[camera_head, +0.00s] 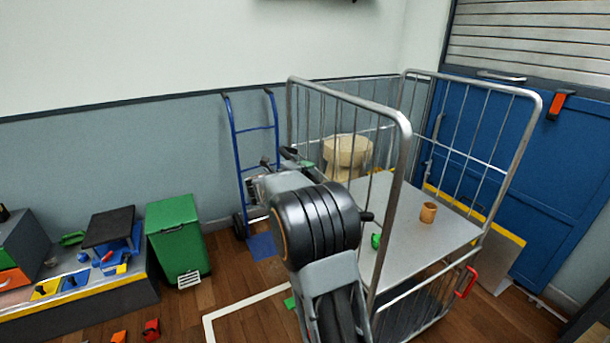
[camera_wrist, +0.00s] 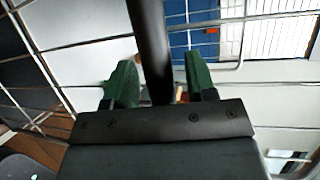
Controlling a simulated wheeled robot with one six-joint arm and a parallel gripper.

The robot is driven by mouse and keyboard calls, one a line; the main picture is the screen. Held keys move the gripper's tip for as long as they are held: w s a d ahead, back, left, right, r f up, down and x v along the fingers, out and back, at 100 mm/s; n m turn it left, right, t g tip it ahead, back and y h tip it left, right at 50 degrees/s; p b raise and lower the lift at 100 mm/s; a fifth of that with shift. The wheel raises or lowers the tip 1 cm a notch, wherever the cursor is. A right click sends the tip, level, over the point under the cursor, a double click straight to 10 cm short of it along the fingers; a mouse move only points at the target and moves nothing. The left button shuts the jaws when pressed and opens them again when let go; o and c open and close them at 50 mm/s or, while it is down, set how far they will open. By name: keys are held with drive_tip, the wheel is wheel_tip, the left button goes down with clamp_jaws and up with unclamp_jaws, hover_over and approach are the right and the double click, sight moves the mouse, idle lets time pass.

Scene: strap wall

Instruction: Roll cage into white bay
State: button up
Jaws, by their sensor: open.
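The roll cage (camera_head: 405,130) stands right of centre in the head view, with tubular wire sides and a grey deck. A white floor line (camera_head: 255,300) makes a corner at the cage's lower left; the rest of this bay outline is hidden behind my arm and the cage. My gripper (camera_wrist: 160,82) is open in the wrist view, its green fingertips on either side of a thick dark bar (camera_wrist: 150,40). The bar looks like part of the cage frame; I cannot tell whether the fingers touch it. In the head view my arm hides most of the gripper.
A small brown cup (camera_head: 428,212) and a round beige object (camera_head: 347,152) show within the cage. A red lever (camera_head: 466,282) sits low on its right. A blue hand truck (camera_head: 240,125), green bin (camera_head: 178,240) and low bench (camera_head: 110,298) line the left wall. A blue door (camera_head: 565,190) is right.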

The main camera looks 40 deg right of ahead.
clamp_jaws()
drive_tip(key=shift+a, duration=0.1)
idle(0.3)
